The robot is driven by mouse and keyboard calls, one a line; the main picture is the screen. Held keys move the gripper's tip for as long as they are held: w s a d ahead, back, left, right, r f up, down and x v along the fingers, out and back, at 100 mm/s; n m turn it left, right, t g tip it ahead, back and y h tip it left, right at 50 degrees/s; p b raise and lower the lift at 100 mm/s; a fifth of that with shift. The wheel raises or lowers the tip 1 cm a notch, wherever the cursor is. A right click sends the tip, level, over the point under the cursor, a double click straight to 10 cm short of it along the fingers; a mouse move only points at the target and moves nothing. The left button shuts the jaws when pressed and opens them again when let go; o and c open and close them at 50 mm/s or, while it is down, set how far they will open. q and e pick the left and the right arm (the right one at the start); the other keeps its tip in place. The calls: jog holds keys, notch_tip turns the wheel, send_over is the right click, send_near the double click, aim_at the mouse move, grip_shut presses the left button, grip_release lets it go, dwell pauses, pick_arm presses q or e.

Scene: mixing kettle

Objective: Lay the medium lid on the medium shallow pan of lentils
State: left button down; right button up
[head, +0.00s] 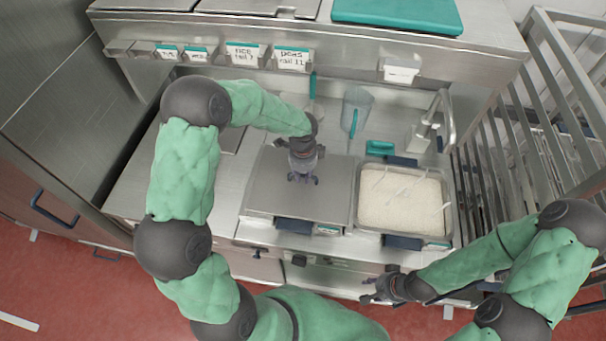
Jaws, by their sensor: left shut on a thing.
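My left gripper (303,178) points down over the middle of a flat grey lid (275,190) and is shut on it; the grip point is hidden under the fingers. The lid lies over a pan in the counter whose dark front handle (295,226) and small teal-edged label (327,230) show at its front edge. The lid hides the pan's contents, so I cannot see lentils. Whether the lid rests on the rim or hangs just above it, I cannot tell. My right gripper (374,290) is empty, in front of the counter at the lower right, fingers apart.
An uncovered pan of pale grain (400,205) stands close on the right, with dark handles front and back. Behind are a clear jug (355,110), a teal item (380,148) and a tap (440,112). A metal rack (520,150) borders the right side.

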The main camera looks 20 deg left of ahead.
aim_at(303, 176)
pick_arm(q)
jog(key=shift+f, duration=0.15)
dwell(0.4)
jog(key=c, duration=0.6)
grip_release()
jog(key=shift+r+p, duration=2.6)
jog(key=shift+r, duration=0.9)
jog(key=shift+f, duration=0.1)
